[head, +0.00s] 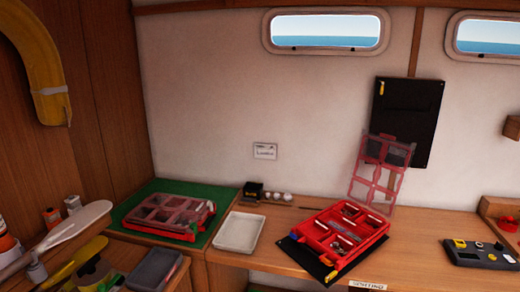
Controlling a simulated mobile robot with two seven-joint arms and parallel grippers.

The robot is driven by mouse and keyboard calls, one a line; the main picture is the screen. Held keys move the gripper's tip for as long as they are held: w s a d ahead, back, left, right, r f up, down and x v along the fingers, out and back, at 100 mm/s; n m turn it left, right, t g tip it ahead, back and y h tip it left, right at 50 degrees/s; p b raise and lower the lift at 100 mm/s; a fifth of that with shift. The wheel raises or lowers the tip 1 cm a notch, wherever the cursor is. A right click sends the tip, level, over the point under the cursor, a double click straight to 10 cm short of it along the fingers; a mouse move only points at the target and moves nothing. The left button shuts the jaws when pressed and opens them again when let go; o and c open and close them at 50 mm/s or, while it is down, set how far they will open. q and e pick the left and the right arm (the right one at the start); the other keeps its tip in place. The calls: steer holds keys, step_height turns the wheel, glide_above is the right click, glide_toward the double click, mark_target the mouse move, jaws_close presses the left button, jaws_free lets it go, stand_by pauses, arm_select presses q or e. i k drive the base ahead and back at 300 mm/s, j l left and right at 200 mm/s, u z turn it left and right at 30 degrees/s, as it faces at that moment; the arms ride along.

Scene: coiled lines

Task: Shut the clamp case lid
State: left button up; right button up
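A red case (335,242) stands open on the wooden bench right of centre. Its compartments hold small metal parts. Its see-through lid (378,172) with a red frame stands raised at the back of the case, tilted a little back, in front of the wall. A second red case (168,217) lies on a green mat at the left, and its clear lid looks shut. I cannot tell from any label which is the clamp case; only the right one is open. Neither of my grippers is in view.
A black mat (300,262) lies under the open case. A white tray (239,232) stands left of it. A black board (408,120) hangs on the wall behind the lid. A dark control box (480,253) stands at the right. A grey tray (153,270) is at the front left.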

mark_target(384, 151)
steer(key=i+l+u, duration=0.15)
steer(key=l, duration=0.35)
steer(key=i+l+u, duration=0.15)
steer(key=l, duration=0.35)
steer(key=l+u, duration=0.15)
steer(key=l, duration=0.35)
